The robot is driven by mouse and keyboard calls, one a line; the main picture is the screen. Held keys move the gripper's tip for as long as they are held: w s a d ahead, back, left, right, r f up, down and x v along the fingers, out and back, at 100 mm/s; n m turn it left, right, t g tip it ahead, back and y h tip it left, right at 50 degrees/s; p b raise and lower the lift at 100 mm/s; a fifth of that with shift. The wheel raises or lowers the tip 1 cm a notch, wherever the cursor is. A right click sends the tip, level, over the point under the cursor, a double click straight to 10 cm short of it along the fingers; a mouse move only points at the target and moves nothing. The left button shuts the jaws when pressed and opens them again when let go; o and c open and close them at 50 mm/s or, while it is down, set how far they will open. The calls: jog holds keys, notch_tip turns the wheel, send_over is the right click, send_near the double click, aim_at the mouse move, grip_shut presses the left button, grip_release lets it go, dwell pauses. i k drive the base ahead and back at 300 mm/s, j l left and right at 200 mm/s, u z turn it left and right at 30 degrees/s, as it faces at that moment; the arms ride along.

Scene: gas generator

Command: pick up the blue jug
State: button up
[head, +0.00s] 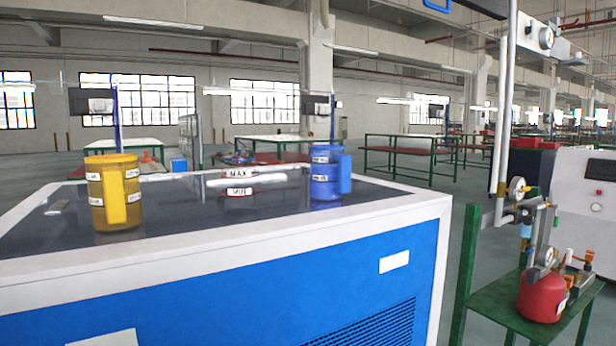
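The blue jug (325,174) stands upright on the dark top of a blue and white machine cabinet, right of the middle of the head view. Its handle (346,172) faces right, and it has small white labels. A yellow jug (112,192) of similar shape stands upright on the same top, at the left. My gripper is not in the head view.
The cabinet (260,250) has a raised white rim around its dark top. Red and white MAX and MIN labels (238,182) show between the jugs. A green stand (515,325) holds a red vessel (543,295), gauges and pipes at the right.

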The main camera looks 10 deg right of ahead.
aim_at(329, 167)
jog(key=l+u, duration=0.15)
jog(key=u, duration=0.25)
jog(key=l+u, duration=0.15)
jog(key=u, duration=0.25)
jog(key=l+u, duration=0.2)
jog(key=u, duration=0.2)
jog(key=k+l+u, duration=0.1)
jog(key=l+u, duration=0.15)
jog(key=k+l+u, duration=0.2)
jog(key=l, duration=0.25)
jog(key=l+u, duration=0.25)
jog(key=k+l+u, duration=0.15)
jog(key=k+l, duration=0.15)
jog(key=l, duration=0.2)
jog(key=k+l+u, duration=0.15)
jog(key=k+l, duration=0.15)
jog(key=l, duration=0.2)
jog(key=k+l, duration=0.35)
jog(key=l, duration=0.2)
jog(key=k+l, duration=0.4)
jog(key=l, duration=0.15)
jog(key=k+l+u, duration=0.1)
jog(key=k+l, duration=0.25)
jog(key=l, duration=0.2)
jog(key=i, duration=0.5)
